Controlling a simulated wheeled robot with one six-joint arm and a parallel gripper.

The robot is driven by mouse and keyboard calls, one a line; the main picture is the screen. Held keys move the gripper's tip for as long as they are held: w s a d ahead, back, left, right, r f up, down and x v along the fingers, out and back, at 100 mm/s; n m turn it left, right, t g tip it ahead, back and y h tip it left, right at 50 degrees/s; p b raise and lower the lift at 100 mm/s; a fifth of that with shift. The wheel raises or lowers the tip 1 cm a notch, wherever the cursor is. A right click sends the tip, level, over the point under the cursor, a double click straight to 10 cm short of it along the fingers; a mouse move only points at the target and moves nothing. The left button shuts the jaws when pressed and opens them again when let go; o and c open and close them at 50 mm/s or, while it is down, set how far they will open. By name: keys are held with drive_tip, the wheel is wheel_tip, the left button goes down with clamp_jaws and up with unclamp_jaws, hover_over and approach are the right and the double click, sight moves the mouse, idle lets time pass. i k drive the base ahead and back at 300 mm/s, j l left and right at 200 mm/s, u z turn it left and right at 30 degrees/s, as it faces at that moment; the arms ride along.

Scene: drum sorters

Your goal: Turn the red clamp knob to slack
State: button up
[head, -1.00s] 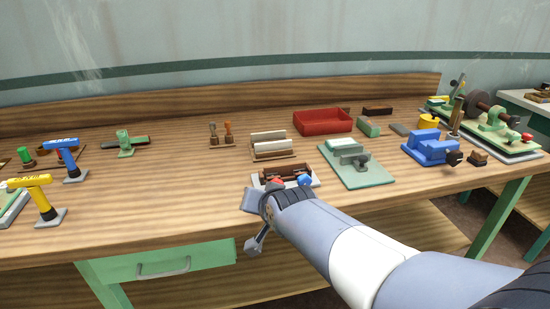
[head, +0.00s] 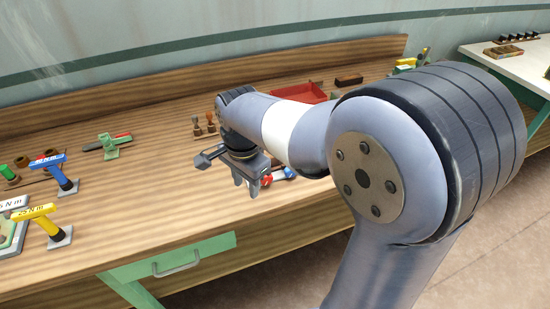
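The red clamp knob (head: 267,181) shows as a small red patch just right of my gripper's fingers. A blue knob (head: 289,172) sits to its right. The fixture that bears them is mostly hidden behind my arm and gripper. My gripper (head: 248,187) points down over the front part of the bench, beside the red knob. Its fingers look apart, with nothing seen between them. Whether a finger touches the knob I cannot tell.
The wooden bench (head: 150,215) is clear left of my gripper. Yellow (head: 48,222) and blue (head: 62,172) torque tools stand at the left. A green clamp (head: 109,146) and a red tray (head: 305,92) lie farther back. My arm hides much of the bench's right side.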

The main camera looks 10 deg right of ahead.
sight(267, 180)
drive_tip(key=i+j+z, duration=0.15)
drive_tip(key=j+z, duration=0.25)
drive_tip(key=i+j+z, duration=0.1)
drive_tip(key=j+z, duration=0.15)
drive_tip(key=z, duration=0.2)
